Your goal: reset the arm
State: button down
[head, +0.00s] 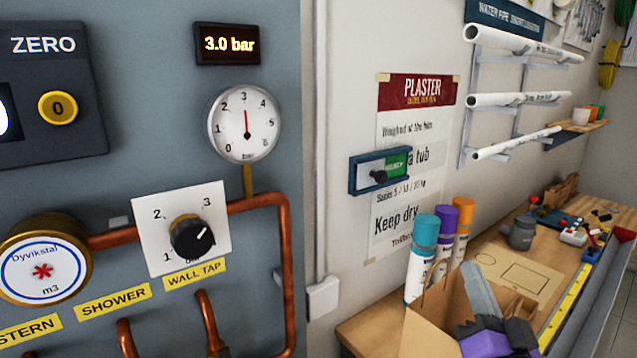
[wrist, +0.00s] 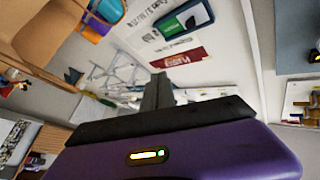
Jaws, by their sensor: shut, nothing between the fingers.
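My gripper (head: 472,270) is at the lower right of the head view, purple and dark grey, with its grey fingers pointing up and slightly left. It is in front of the cardboard box and hides part of it. In the wrist view my gripper (wrist: 158,78) has its fingers together, with nothing held between them.
The cardboard box (head: 425,325) stands on the wooden bench (head: 365,327). Several capped tubes (head: 419,262) stand behind it. A panel with copper pipes (head: 290,245), a dial gauge (head: 245,124) and a black knob (head: 192,238) fills the left. White pipes (head: 515,99) hang on wall racks.

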jog(key=s+a+f+n+g, duration=0.1)
jog(key=s+f, duration=0.5)
jog(key=s, duration=0.7)
jog(key=s+a+f+n+g, duration=0.2)
jog(key=s+f, duration=0.5)
jog(key=s, duration=0.7)
jog(key=s+a+f+n+g+y, duration=0.1)
jog(key=s+f+n+g, duration=0.2)
jog(key=s+f, duration=0.4)
jog(key=s+g, duration=0.1)
jog(key=s, duration=0.6)
jog(key=shift+a, duration=0.35)
jog(key=shift+s+f, duration=0.1)
